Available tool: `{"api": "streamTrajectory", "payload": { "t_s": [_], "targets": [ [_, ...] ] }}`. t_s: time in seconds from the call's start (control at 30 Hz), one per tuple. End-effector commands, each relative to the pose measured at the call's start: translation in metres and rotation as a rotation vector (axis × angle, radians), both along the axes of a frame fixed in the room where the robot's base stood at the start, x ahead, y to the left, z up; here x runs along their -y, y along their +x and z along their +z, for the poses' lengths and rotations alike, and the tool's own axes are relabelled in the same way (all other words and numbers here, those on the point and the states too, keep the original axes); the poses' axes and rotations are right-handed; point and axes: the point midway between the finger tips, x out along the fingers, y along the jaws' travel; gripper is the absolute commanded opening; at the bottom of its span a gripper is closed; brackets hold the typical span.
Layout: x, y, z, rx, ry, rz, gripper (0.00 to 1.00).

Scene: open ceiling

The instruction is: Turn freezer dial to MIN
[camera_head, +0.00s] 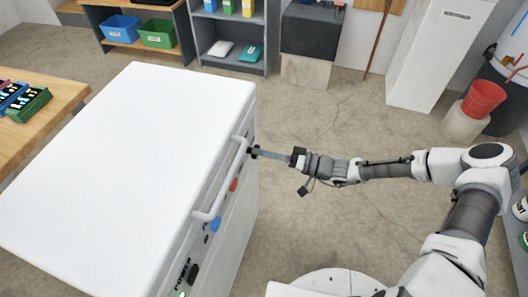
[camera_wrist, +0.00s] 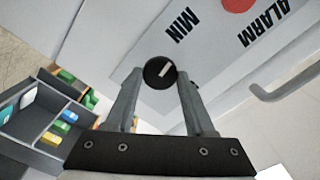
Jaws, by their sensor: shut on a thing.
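The freezer (camera_head: 125,150) is a large white chest with a bar handle (camera_head: 221,180) on its right side. In the wrist view its dial (camera_wrist: 160,71) is a small round black knob with a white mark pointing up and right in the picture. The "MIN" label (camera_wrist: 183,24) is printed on the grey panel near the dial. My gripper (camera_head: 256,152) reaches in from the right to the freezer's side. In the wrist view the fingers of my gripper (camera_wrist: 160,78) are closed on both sides of the dial.
A red button (camera_wrist: 238,4) labelled "ALARM" is beside "MIN". The handle (camera_wrist: 290,85) is to the right in the wrist view. A blue button (camera_head: 215,224) and a power switch (camera_head: 193,273) sit lower on the panel. The concrete floor (camera_head: 300,235) beside the freezer is clear.

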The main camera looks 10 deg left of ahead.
Motion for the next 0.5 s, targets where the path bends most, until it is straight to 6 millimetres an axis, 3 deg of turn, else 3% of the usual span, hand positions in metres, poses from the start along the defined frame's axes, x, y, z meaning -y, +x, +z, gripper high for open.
{"api": "streamTrajectory", "payload": {
  "t_s": [0.47, 0.5],
  "targets": [
    [0.0010, 0.0007, -0.0004, 0.016, -0.002, -0.002, 0.00],
    [0.0010, 0.0008, -0.0003, 0.016, -0.002, -0.002, 0.59]
  ]
}}
